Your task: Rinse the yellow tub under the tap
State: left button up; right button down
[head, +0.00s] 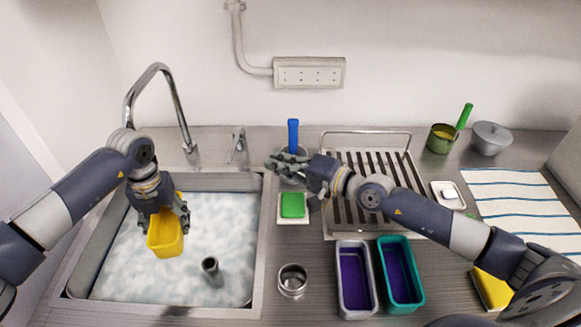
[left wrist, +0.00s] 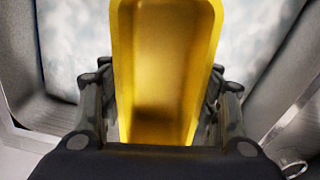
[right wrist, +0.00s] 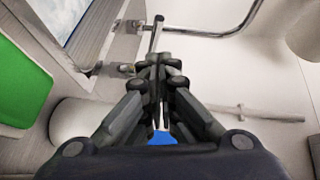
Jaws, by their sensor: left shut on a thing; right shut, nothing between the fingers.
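The yellow tub (head: 165,243) is in my left gripper (head: 166,214), above the sink (head: 262,230). The fingers are shut on its two sides, and its empty-looking inside shows in the left wrist view (left wrist: 165,60). The tap's curved spout (head: 178,105) stands behind the sink; its outlet is farther back than the tub. I see no stream from it. The tap lever (head: 237,142) stands right of the spout. My right gripper (head: 276,162) is shut and empty, to the right of the lever. In the right wrist view the lever (right wrist: 157,33) shows just beyond the fingertips.
The sink holds foamy water with a dark upright tube (head: 212,270). A blue-handled brush (head: 293,133) stands behind my right gripper. A green sponge (head: 293,205), a metal cup (head: 292,280), a rack (head: 342,215) and two purple-lined tubs (head: 341,250) crowd the counter right of the sink.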

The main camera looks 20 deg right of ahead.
aim_at(180, 256)
jog(key=shift+s+a+v, duration=0.1)
jog(key=shift+a+v, duration=0.05)
jog(key=shift+v, duration=0.8)
jog(key=shift+s+a+v, duration=0.15)
jog(key=shift+v, duration=0.8)
